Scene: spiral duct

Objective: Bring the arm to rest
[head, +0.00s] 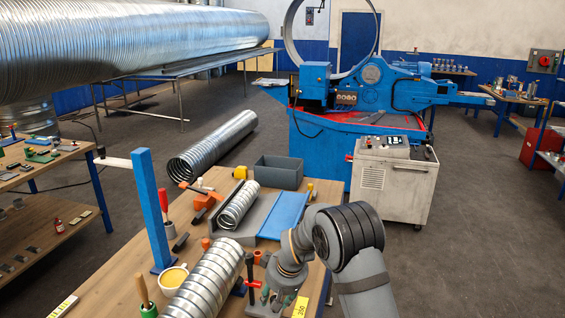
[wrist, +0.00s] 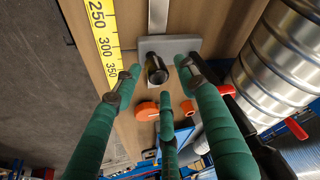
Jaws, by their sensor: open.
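My arm reaches over the wooden workbench from the lower right of the head view. A black cylindrical knob or handle (wrist: 156,69) stands on a grey plate (wrist: 185,45) and shows between the fingertips. I cannot tell how far below the fingertips it is.
A ribbed metal duct (head: 208,280) lies close left of my gripper; it shows at right in the wrist view (wrist: 285,60). A yellow measuring scale (wrist: 104,40) runs along the bench edge. A blue post (head: 150,210) and grey bin (head: 278,172) stand on the bench.

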